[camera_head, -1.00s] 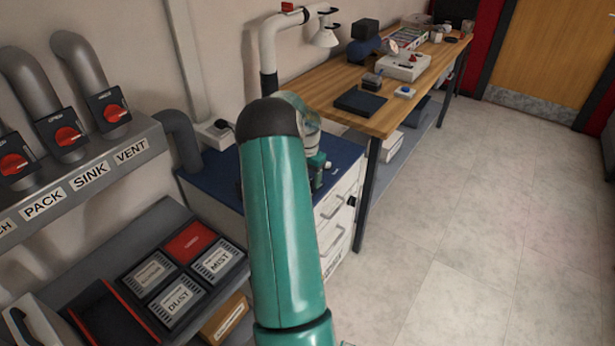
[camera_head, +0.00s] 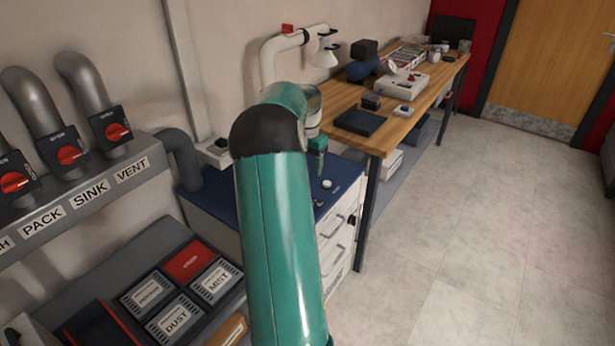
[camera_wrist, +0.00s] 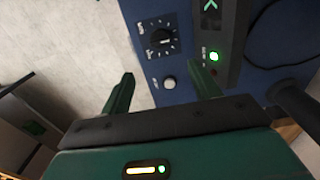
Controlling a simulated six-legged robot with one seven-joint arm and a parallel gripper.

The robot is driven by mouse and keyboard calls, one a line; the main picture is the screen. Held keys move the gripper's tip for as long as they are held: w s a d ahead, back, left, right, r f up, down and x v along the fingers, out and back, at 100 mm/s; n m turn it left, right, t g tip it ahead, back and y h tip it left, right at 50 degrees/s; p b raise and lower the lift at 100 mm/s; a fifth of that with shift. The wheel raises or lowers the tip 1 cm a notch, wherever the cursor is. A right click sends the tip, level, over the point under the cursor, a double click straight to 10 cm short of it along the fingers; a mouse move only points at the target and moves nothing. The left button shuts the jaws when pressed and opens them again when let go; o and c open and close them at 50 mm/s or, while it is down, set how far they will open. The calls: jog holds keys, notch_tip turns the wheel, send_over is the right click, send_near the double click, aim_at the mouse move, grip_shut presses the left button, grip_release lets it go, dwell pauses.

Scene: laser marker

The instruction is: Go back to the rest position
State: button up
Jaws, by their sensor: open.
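My gripper (camera_head: 317,163) is above the blue top of the white drawer cabinet, partly hidden behind my green arm. In the wrist view my gripper (camera_wrist: 163,84) has its two green fingers spread wide with nothing held. A white round button (camera_wrist: 168,82) on the blue surface (camera_wrist: 185,62) shows between the fingers, below them. The same button (camera_head: 327,184) shows just below the gripper in the head view. A black dial (camera_wrist: 161,40) and a black device with a green light (camera_wrist: 222,35) are beside it.
A wooden bench (camera_head: 425,104) with tools and boxes stands beyond the cabinet. A white curved duct (camera_head: 283,52) rises behind my arm. A grey valve shelf (camera_head: 95,190) and a tray of labelled cartridges (camera_head: 180,290) are at left. Open floor (camera_head: 470,230) is at right.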

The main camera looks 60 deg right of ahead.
jog(key=shift+r, duration=0.4)
jog(key=shift+a, duration=0.1)
jog(key=w+a+r+n+t, duration=0.1)
jog(key=w+a+r+n, duration=0.3)
jog(key=a, duration=0.7)
jog(key=w+a+r+n+t, duration=0.1)
jog(key=w+a+r+n, duration=0.3)
jog(key=a, duration=0.6)
jog(key=w+a+r+n+t, duration=0.1)
jog(key=w+a+r, duration=0.2)
jog(key=a+r, duration=0.55)
jog(key=s+a+f+n+t, duration=0.1)
jog(key=s+a+n, duration=0.2)
jog(key=a, duration=0.6)
jog(key=s+a+f+n, duration=0.1)
jog(key=s+a+n, duration=0.3)
jog(key=a, duration=0.6)
jog(key=s+a+f+n+t, duration=0.1)
jog(key=s+a+f+n, duration=0.1)
jog(key=s+a, duration=0.3)
jog(key=a+n, duration=0.1)
jog(key=a, duration=0.3)
jog(key=shift+a+n+t, duration=0.15)
jog(key=shift+n+t, duration=0.15)
jog(key=shift+n, duration=0.1)
jog(key=shift+s, duration=0.15)
